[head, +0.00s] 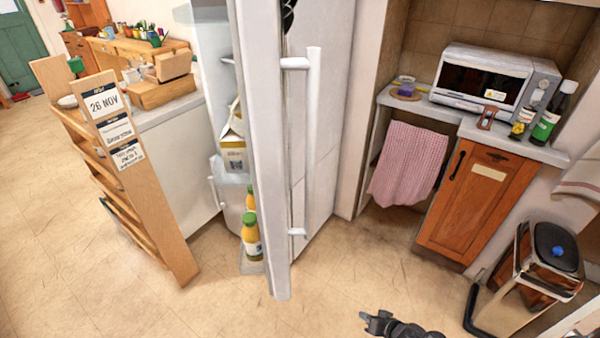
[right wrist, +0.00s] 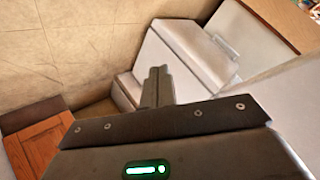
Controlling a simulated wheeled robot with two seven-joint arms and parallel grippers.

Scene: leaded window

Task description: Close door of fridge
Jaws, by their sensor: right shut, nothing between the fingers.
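The white fridge door (head: 262,130) stands open in the middle of the head view, seen nearly edge-on, with a long vertical handle (head: 312,140) on its right face. Juice bottles (head: 250,236) and a carton (head: 232,150) sit in the shelves on its inner side. The fridge body is largely hidden behind the door. My right gripper (head: 375,322) is at the bottom of the head view, low and to the right of the door, apart from it. In the right wrist view its fingers (right wrist: 157,85) are together and empty. My left gripper is not in view.
A wooden rack (head: 140,185) stands left of the fridge beside a counter. To the right are a counter with a microwave (head: 485,78), a pink towel (head: 405,163), an orange cabinet (head: 477,200) and a pedal bin (head: 545,255). The floor in front of the door is clear.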

